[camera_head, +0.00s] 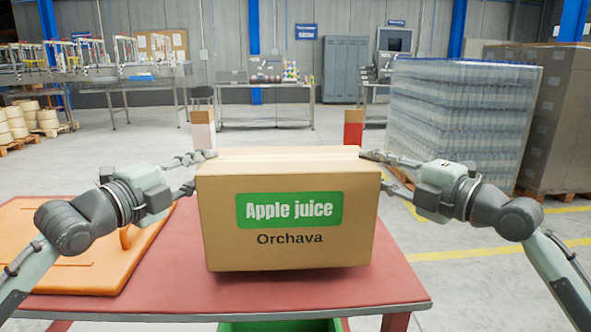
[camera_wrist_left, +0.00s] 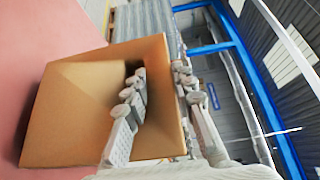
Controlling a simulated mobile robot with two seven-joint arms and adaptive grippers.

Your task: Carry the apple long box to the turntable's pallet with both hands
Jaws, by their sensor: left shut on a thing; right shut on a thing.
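The apple long box (camera_head: 290,250) is a brown carton with a green "Apple juice" label, upright and centred over the red table. I cannot tell whether its underside touches the table. My left gripper (camera_head: 203,169) is shut on the box's left end near the top. In the left wrist view the box (camera_wrist_left: 80,105) shows a dark opening in its end, with one finger of the left gripper (camera_wrist_left: 160,85) at it and the other outside along the top. My right gripper (camera_head: 373,169) is shut on the right end; its fingertips are partly hidden.
The red table (camera_head: 395,275) has an orange panel (camera_head: 85,260) on its left and a green container (camera_head: 280,325) below its front edge. A wrapped stack of bottles (camera_head: 455,120) stands behind right, beside stacked brown cartons (camera_head: 560,120). Open floor lies behind the table.

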